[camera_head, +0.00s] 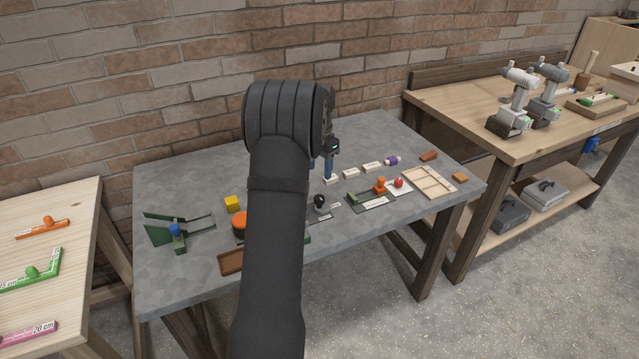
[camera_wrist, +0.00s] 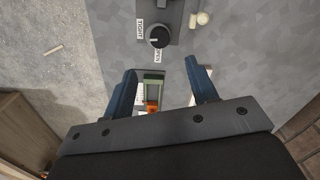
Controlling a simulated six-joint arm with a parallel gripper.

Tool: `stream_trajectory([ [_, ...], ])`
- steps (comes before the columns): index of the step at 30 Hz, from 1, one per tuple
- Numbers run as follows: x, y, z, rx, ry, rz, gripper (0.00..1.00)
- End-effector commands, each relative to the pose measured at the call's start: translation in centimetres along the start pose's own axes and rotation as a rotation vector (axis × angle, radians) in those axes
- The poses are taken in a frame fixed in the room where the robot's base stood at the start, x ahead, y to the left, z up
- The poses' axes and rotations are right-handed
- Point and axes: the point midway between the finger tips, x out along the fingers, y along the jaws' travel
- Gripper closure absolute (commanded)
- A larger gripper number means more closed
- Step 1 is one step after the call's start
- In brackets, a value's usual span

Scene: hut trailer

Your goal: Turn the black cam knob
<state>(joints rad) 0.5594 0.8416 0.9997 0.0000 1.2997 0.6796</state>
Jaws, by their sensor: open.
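The black cam knob (camera_wrist: 158,36) is round with a light pointer mark and sits on a dark grey base plate, with small white labels beside it, near the top of the wrist view. In the head view a black knob (camera_head: 320,201) stands on the grey table, just right of my forearm. My gripper (camera_wrist: 161,66) is open, its two blue fingers apart and empty. In the wrist view the knob lies ahead of the gap between the fingertips, and I see no contact. In the head view my arm covers most of my gripper, and blue finger parts (camera_head: 329,166) show beyond the knob.
A green-edged fixture with an orange part (camera_wrist: 152,92) shows between the fingers. On the grey table (camera_head: 350,250) are an orange round knob (camera_head: 240,220), a yellow block (camera_head: 232,204), a green clamp (camera_head: 165,230) and a wooden tray (camera_head: 430,182). Drills (camera_head: 514,95) stand on the right bench.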

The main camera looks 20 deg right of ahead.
Motion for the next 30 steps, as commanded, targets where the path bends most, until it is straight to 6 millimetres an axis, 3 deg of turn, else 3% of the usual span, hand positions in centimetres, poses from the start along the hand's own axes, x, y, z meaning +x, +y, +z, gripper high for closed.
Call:
stream_trajectory([
  [6, -4.6, 0.0, 0.0, 0.000, 0.002, -0.002, 0.47],
  [12, -6.6, 0.0, 0.0, 0.000, 0.001, 0.000, 0.47],
  [24, -6.8, 0.0, 0.0, 0.000, -0.001, 0.000, 0.47],
  [30, -5.4, 0.0, 0.1, 0.000, -0.003, 0.002, 0.47],
])
